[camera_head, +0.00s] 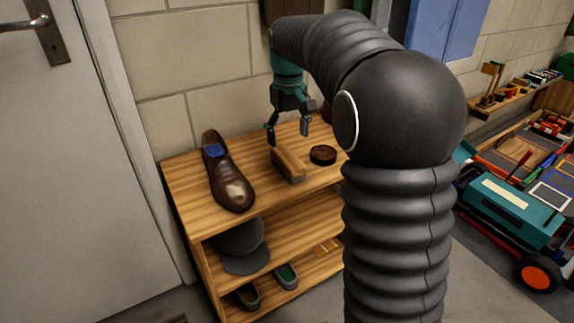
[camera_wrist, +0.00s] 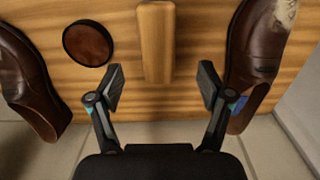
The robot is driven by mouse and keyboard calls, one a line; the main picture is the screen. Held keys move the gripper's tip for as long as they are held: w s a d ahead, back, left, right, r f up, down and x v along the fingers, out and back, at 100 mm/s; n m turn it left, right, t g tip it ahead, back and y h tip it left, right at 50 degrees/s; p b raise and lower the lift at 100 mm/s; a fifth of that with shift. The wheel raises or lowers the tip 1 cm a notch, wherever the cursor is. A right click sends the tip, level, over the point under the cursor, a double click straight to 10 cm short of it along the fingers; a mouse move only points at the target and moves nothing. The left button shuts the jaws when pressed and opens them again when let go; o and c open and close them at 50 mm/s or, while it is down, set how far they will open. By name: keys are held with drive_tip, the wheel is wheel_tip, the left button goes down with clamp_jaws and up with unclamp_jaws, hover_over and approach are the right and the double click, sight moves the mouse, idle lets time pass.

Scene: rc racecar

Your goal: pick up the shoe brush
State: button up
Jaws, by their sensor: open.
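The shoe brush (camera_head: 288,164) has a light wooden back and lies on the top shelf of a wooden rack (camera_head: 183,180). In the wrist view the brush (camera_wrist: 156,42) runs upright in the picture, beyond and between my two fingertips. My gripper (camera_head: 288,131) hangs over the rear part of the top shelf, close to the brush's far end. In the wrist view my gripper (camera_wrist: 160,85) is open and empty, one finger on either side of the brush's line. The fingers do not appear to touch it.
A brown shoe (camera_head: 229,180) stands left of the brush, and a round dark tin (camera_head: 323,155) lies right of it. Another brown shoe (camera_wrist: 30,85) shows in the wrist view. A cap (camera_head: 240,246) and small shoes (camera_head: 286,276) sit on lower shelves. A block wall (camera_head: 190,75) stands behind.

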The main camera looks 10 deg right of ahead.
sight(288, 156)
drive_tip(key=shift+w+f, duration=0.2)
drive_tip(key=shift+f, duration=1.65)
drive_tip(key=shift+w+f, duration=0.2)
drive_tip(key=shift+f, duration=1.65)
drive_tip(key=c, duration=1.3)
